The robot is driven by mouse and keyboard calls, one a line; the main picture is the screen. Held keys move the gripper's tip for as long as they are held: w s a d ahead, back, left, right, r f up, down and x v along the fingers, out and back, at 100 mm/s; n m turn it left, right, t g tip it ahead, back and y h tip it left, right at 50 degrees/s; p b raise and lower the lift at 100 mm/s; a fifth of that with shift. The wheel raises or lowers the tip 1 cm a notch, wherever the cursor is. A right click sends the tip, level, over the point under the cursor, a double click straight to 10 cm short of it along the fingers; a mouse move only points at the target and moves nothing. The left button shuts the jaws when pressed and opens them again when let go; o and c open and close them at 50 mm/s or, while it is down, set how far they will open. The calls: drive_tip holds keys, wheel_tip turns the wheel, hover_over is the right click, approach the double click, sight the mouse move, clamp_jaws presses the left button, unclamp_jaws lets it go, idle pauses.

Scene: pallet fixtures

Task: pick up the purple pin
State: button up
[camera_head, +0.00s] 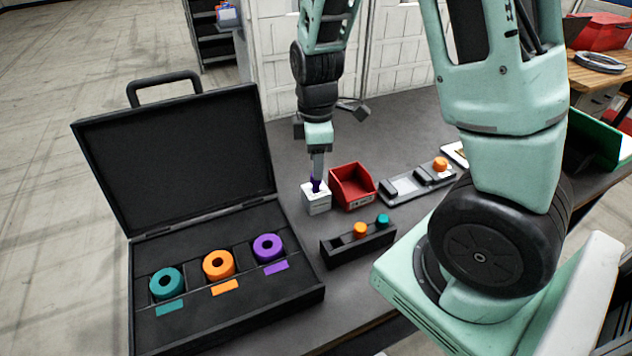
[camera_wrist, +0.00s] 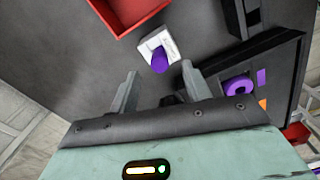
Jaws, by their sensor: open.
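The purple pin (camera_head: 316,185) stands upright in a small white block (camera_head: 317,203) on the dark table. In the head view my gripper (camera_head: 317,172) is right above the pin, pointing down, and partly covers it. In the wrist view the purple pin (camera_wrist: 159,62) rises from the white block (camera_wrist: 152,42), and my gripper (camera_wrist: 160,82) is open with one finger on each side, short of the pin's tip in the picture. I cannot tell from these views whether a finger touches the pin.
A red bin (camera_head: 352,188) stands close to the right of the white block. A black rack (camera_head: 357,245) holds an orange and a teal pin in front. An open black case (camera_head: 205,300) with teal, orange and purple rings lies left. A grey fixture (camera_head: 418,183) holds another orange pin.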

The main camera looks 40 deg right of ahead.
sight(316, 185)
wheel_tip(316, 185, down, 5)
drive_tip(key=shift+r+p, duration=0.1)
drive_tip(key=shift+p, duration=0.25)
clamp_jaws()
